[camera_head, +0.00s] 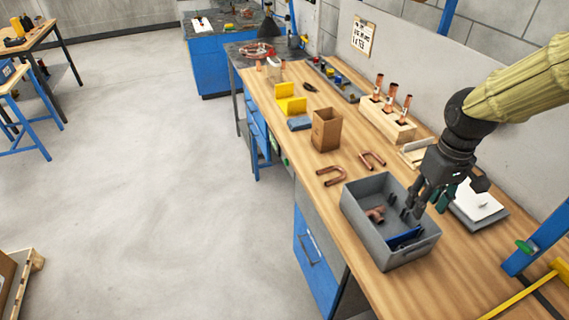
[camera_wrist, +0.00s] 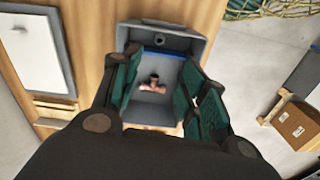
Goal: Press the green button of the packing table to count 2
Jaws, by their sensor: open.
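A small green button-like part (camera_head: 524,247) sits at the blue post near the right edge of the head view. Another small green spot (camera_head: 285,161) shows on the bench's front edge; I cannot tell what it is. My gripper (camera_head: 422,207) is open and empty, above the right side of a grey bin, left of the blue post and apart from the green part there. In the wrist view my gripper's fingers (camera_wrist: 160,88) are spread, with the bin seen between them. No count reading is legible in either view, and no green button is clear in the wrist view.
The grey bin (camera_head: 361,226) holds a copper fitting (camera_head: 376,215) and a blue item. Copper bends (camera_head: 331,175), a cardboard box (camera_head: 326,130) and a wooden tube stand (camera_head: 386,124) are farther back. A white-topped device (camera_head: 478,207) lies right of the bin. Bare wood shows in front of the post.

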